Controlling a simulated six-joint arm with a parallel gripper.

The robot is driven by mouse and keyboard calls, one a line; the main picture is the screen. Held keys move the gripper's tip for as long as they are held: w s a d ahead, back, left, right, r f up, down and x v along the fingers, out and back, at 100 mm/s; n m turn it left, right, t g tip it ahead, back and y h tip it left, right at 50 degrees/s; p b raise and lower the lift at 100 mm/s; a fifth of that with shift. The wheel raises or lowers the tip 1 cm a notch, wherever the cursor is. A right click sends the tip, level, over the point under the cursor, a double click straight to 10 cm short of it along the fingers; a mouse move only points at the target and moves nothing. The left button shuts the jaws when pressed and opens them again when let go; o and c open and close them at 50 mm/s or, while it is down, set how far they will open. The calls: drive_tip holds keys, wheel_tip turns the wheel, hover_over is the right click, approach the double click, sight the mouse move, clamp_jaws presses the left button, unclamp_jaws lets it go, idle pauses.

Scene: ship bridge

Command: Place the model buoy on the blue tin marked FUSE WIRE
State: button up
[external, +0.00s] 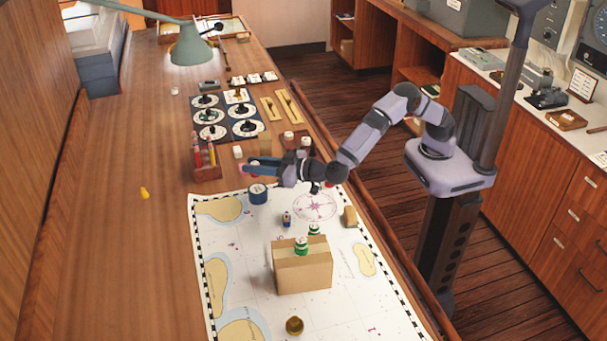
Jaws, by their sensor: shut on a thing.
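My gripper (262,169) reaches left across the table from the arm on the right. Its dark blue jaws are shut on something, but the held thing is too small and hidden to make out. A blue tin (258,195) with a pale top stands on the upper edge of the chart, just below the jaws in the picture. Its marking cannot be read. A smaller blue item (286,219) stands on the chart to its lower right. No model buoy can be named with certainty. A small yellow object (145,193) lies on the bare wood at the left.
A brass item (294,325) is in front. A red pencil rack (207,172) stands left of the gripper. The table's left side is mostly clear.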

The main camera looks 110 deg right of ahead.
sight(257, 189)
drive_tip(key=shift+f+p, duration=0.35)
drive_tip(key=shift+f, duration=2.35)
drive_tip(key=shift+f, duration=0.1)
drive_tip(key=o, duration=1)
drive_tip(key=shift+b+v, duration=1)
drive_tip(key=shift+v, duration=2.8)
